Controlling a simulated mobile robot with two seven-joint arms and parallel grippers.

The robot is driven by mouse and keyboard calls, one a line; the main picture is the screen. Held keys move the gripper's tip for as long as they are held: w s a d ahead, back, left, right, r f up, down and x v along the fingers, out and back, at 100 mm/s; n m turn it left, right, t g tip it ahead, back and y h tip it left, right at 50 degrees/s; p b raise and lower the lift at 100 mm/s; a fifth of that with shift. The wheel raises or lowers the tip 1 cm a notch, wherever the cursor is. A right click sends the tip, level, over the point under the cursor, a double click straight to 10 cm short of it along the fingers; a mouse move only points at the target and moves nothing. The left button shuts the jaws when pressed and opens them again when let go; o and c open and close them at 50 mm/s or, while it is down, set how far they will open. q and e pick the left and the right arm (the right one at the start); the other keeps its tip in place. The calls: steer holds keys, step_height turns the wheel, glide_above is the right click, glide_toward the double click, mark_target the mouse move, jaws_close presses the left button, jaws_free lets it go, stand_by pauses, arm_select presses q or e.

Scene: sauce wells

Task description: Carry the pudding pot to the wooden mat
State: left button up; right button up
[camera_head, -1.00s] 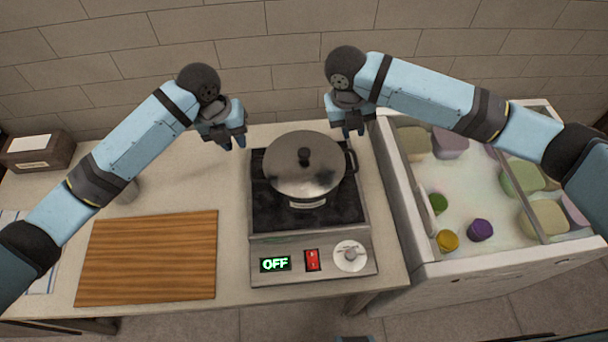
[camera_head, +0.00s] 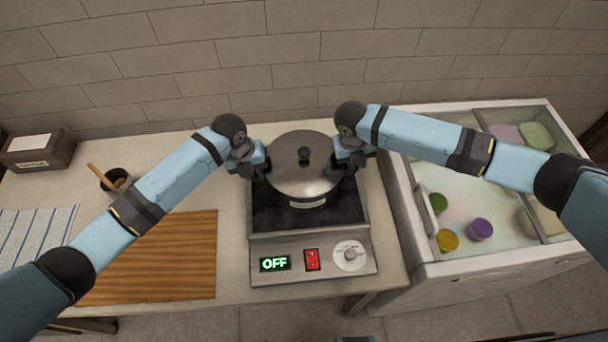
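The pudding pot (camera_head: 303,178) is a lidded steel pot with a black knob, standing on the black top of the stove. Its side handles are hidden behind my grippers. My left gripper (camera_head: 258,168) is at the pot's left side and my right gripper (camera_head: 351,160) is at its right side, both at handle height. The fingers are too small and covered to tell whether they are closed on the handles. The wooden mat (camera_head: 170,270) lies on the counter at the front left, bare, with my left arm across its upper left corner.
The stove (camera_head: 312,262) reads OFF and has a red switch and a dial. A dark cup (camera_head: 115,181) with a wooden tool, a striped cloth (camera_head: 35,235) and a brown box (camera_head: 38,150) are at the left. A freezer chest (camera_head: 420,240) with colored tubs stands right.

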arm_select(q)
steer(key=shift+c, duration=0.5)
arm_select(e)
steer(key=shift+c, duration=0.5)
arm_select(q)
steer(key=c, duration=0.3)
arm_select(e)
jaws_close()
arm_select(q)
jaws_close()
steer(key=shift+r, duration=0.15)
arm_select(e)
steer(key=shift+w+r, duration=0.1)
steer(key=shift+r, duration=0.05)
